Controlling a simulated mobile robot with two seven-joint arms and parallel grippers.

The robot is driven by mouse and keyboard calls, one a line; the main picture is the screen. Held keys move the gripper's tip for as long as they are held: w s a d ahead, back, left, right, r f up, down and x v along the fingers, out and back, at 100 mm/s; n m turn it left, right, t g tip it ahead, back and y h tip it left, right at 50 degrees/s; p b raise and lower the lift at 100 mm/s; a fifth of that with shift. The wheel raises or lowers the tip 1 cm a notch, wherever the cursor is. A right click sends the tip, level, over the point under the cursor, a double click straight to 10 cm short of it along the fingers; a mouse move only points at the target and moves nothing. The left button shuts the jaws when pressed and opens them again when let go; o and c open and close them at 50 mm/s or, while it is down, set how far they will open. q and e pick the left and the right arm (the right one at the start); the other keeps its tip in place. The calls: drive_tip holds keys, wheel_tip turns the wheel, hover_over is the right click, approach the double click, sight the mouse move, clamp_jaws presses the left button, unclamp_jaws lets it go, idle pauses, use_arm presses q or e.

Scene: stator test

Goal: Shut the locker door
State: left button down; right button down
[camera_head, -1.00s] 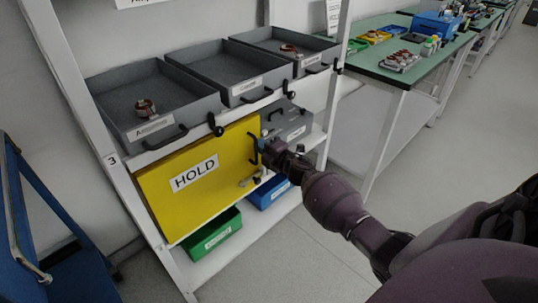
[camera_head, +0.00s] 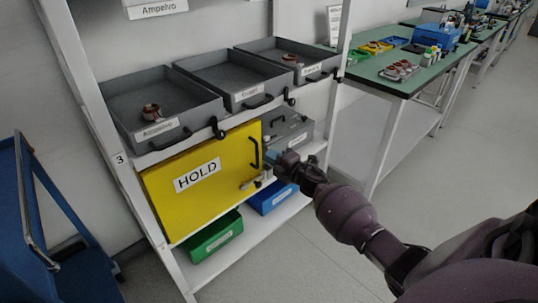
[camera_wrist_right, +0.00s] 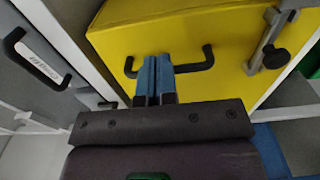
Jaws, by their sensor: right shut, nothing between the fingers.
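The yellow locker door (camera_head: 205,205), labelled HOLD, stands under the top shelf of the rack. It looks nearly flush with the rack front, but I cannot tell whether it is fully shut. Its black bar handle (camera_head: 255,153) is near the right edge, and a metal latch (camera_head: 250,184) sits below it. My right gripper (camera_head: 271,156) is just right of the handle. In the right wrist view its blue fingertips (camera_wrist_right: 154,78) are together and empty, in front of the handle (camera_wrist_right: 205,60) and covering its middle. The latch with a black knob (camera_wrist_right: 270,45) shows too. My left gripper is out of view.
Grey trays (camera_head: 160,128) stand above the door. A grey case (camera_head: 290,130) is right of it. A green bin (camera_head: 215,238) and a blue bin (camera_head: 270,200) are below. A blue cart (camera_head: 40,220) stands left. The floor right of the rack is clear.

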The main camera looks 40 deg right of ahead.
drive_tip(key=s+p, duration=0.1)
drive_tip(key=s, duration=0.8)
drive_tip(key=shift+d+f, duration=0.2)
drive_tip(key=shift+d, duration=0.2)
drive_tip(key=shift+w+d, duration=0.1)
